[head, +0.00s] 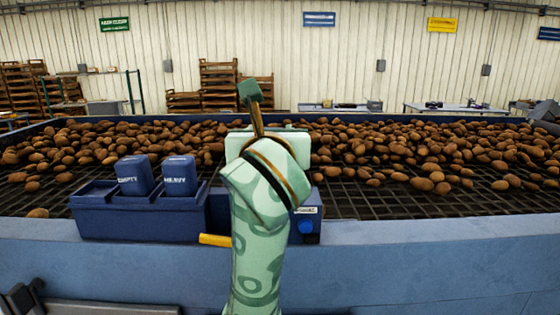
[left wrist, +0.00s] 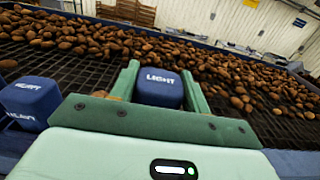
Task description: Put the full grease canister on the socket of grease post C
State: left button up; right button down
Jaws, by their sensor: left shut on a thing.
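In the left wrist view, a dark blue canister marked LIGHT (left wrist: 158,92) stands between the fingers of my left gripper (left wrist: 160,72), which is shut on it. In the head view, my left gripper (head: 252,95) is at the middle, above the near edge of the grader, and the arm hides the held canister. Blue canisters marked EMPTY (head: 135,176) and HEAVY (head: 179,176) stand in a blue rack (head: 115,222) left of my arm. A HEAVY canister also shows at the left of the left wrist view (left wrist: 32,98). I cannot make out post C or its socket. My right gripper is not in view.
Many potatoes (head: 430,150) lie on a dark mesh bed (head: 370,205) behind the blue front rail (head: 440,240). A yellow bar (head: 215,240) and a blue block with a white label (head: 306,226) flank my arm low down.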

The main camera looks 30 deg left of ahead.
pick_arm(q)
jog(key=shift+w+d+f, duration=0.1)
jog(key=shift+w+f, duration=0.1)
jog(key=shift+f, duration=0.35)
jog(key=f, duration=0.3)
jog(key=shift+w+a+f, duration=0.2)
jog(key=shift+w+f, duration=0.05)
jog(key=shift+w, duration=0.15)
jog(key=shift+f, duration=0.25)
jog(key=shift+s, duration=0.1)
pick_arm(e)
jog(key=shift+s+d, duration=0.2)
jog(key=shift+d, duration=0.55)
pick_arm(q)
jog(key=shift+d, duration=0.15)
jog(key=shift+f, duration=0.15)
jog(key=o, duration=1.1)
jog(key=shift+o, duration=0.2)
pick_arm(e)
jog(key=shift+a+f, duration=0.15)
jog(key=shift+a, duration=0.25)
